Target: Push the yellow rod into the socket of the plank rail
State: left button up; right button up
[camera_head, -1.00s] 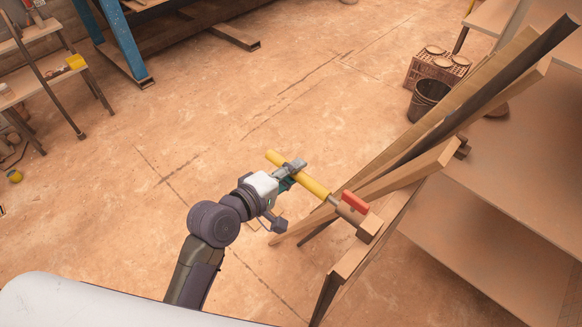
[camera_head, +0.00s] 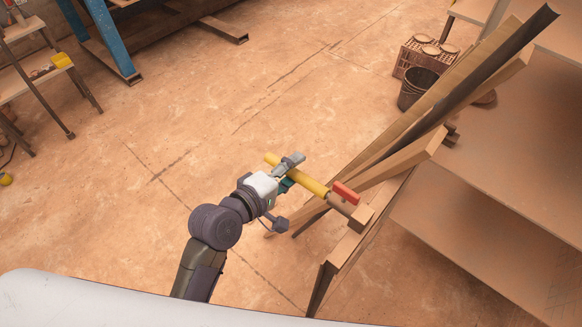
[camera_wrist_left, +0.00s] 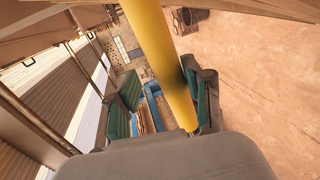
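The yellow rod (camera_head: 314,187) slants down to the right in the head view, its lower right end at the brown socket (camera_head: 338,205) of the plank rail. How deep it sits there is hidden. A red piece (camera_head: 345,193) rests on top at the socket. My left gripper (camera_head: 288,172) is around the rod near its upper left end. In the left wrist view the rod (camera_wrist_left: 160,55) passes between the fingers, close to the right one, with a visible gap to the left one. The left gripper (camera_wrist_left: 165,108) looks open. My right gripper is not in view.
The plank rail (camera_head: 340,250) is wooden, with long leaning planks (camera_head: 420,120) behind it. Brown shelves (camera_head: 480,215) stand at the right. A dark bucket (camera_head: 417,90) and a crate (camera_head: 425,58) are farther back. The floor left of the rail is clear.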

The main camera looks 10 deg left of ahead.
pick_arm(q)
jog(key=v, duration=1.2)
dwell(0.5)
